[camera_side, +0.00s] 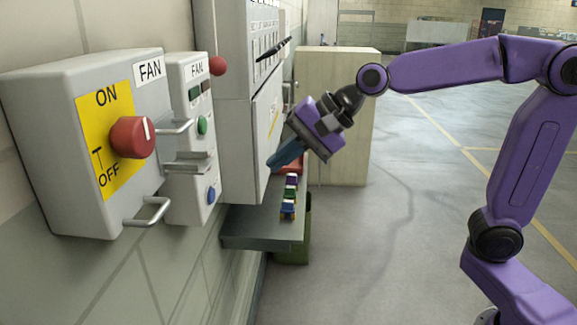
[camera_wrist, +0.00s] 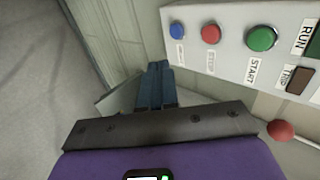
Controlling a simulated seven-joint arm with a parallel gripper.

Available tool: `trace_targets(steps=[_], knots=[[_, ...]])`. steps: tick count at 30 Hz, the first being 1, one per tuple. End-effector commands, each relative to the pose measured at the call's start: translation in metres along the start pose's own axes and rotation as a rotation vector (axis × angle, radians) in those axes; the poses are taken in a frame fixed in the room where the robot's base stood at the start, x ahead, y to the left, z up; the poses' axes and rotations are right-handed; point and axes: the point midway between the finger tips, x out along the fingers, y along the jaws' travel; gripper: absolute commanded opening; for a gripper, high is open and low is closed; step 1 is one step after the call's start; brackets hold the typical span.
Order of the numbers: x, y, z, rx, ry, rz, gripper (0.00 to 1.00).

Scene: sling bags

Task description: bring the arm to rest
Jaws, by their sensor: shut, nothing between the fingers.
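My gripper (camera_side: 271,164) is shut and empty, held in the air in front of the wall boxes. Its blue fingers point down and left, above the shelf. In the wrist view, my gripper (camera_wrist: 158,66) shows as two blue fingers side by side with no gap between them. They are apart from the button panel at the upper right. My purple arm is bent, reaching in from the right in the side view.
A grey FAN box (camera_side: 58,127) with a red knob (camera_side: 132,137) and a button panel (camera_side: 189,151) are on the left wall. A shelf (camera_side: 257,226) holds small coloured items. A cabinet (camera_side: 345,120) stands behind. The floor (camera_side: 400,230) is clear.

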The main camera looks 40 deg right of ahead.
Motion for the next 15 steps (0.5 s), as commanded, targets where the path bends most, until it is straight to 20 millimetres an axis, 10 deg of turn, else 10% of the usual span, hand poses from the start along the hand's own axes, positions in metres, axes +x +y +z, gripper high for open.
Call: trace_targets(steps=[8,15], knots=[[0.000,0.024,0.017,-0.135,-0.039,0.061,0.00],[-0.015,0.119,0.069,-0.677,-0.220,0.260,0.00]])
